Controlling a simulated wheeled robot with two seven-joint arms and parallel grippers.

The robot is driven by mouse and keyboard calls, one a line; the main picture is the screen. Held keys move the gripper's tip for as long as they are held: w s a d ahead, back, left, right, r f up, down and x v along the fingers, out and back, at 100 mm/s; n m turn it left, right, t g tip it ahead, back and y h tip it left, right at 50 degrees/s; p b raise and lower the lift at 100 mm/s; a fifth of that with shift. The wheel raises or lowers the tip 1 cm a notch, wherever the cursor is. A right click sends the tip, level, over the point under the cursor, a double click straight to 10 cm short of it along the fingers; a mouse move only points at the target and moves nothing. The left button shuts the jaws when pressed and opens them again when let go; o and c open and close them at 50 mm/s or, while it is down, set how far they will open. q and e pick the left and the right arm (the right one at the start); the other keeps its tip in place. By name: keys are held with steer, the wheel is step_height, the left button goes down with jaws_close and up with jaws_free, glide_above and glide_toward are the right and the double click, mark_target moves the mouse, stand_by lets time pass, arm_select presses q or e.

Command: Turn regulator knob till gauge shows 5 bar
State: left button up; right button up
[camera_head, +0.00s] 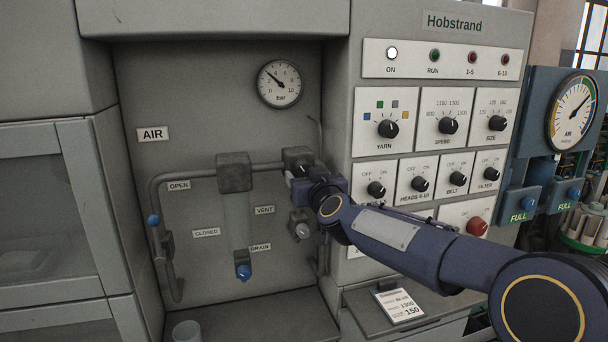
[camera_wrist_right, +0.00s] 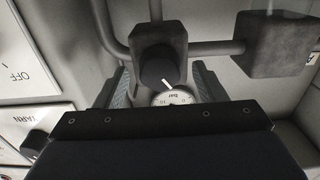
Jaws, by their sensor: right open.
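The pressure gauge (camera_head: 280,84), marked bar, is on the back panel. Its needle points to the upper left, at roughly 3, though the small scale is hard to read. The black regulator knob (camera_head: 302,166) is below the gauge, partly hidden by my right gripper (camera_head: 305,180). In the right wrist view the knob (camera_wrist_right: 157,72) has a white pointer line, and my right gripper (camera_wrist_right: 160,88) is open with one finger on each side of it. I cannot tell whether the fingers touch it. My left gripper is not in view.
A grey pipe (camera_head: 205,169) runs left from the regulator through a square block (camera_head: 234,172). A vent valve (camera_head: 300,228) is close below my right gripper. A blue drain knob (camera_head: 243,272) hangs lower left. The control panel (camera_head: 360,135) stands just right.

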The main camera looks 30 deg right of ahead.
steer(key=shift+w+d, duration=0.15)
steer(key=shift+w, duration=0.55)
steer(key=c, duration=1)
steer(key=shift+o, duration=0.2)
steer(key=m+b, duration=0.1)
steer(key=m, duration=0.5)
steer(key=shift+f+m, duration=0.1)
steer(key=shift+m, duration=0.2)
steer(key=m+b, duration=0.1)
steer(key=m, duration=0.5)
steer(key=shift+m, duration=0.4)
